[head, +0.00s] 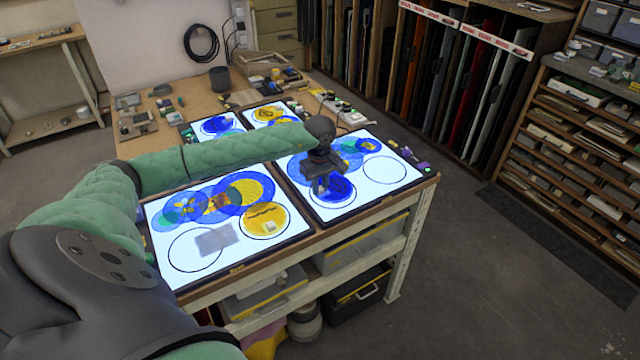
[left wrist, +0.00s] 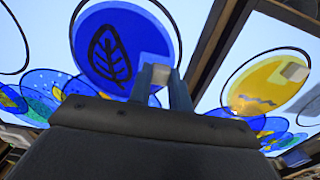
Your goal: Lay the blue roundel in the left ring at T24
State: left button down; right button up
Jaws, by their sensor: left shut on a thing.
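The blue roundel (head: 338,190) is over the near-left ring of the right-hand front light panel (head: 405,182). In the left wrist view the blue roundel (left wrist: 115,42) shows a dark leaf drawing and a pale grip block. My left gripper (head: 322,184) points down over it; in the left wrist view its fingers (left wrist: 160,84) are shut on that block. A dark ring line curves close around the roundel's edge, partly hidden; I cannot tell whether the roundel touches the glass. No T24 label is readable. My right gripper is not in view.
The left-hand front panel (head: 172,272) holds a yellow roundel (head: 262,216) in its right ring, an empty left ring and a grey square (head: 213,240). The right-hand panel's right ring (head: 385,170) is empty. Overlapping blue discs lie behind. Small objects line the panel's right edge.

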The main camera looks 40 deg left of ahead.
pick_arm(q)
jog(key=shift+f, duration=0.4)
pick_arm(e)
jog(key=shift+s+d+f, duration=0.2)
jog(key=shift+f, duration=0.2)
pick_arm(q)
jog(key=shift+f, duration=0.1)
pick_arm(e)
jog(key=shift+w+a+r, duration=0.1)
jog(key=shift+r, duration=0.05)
pick_arm(q)
jog(key=c, duration=1.3)
grip_release()
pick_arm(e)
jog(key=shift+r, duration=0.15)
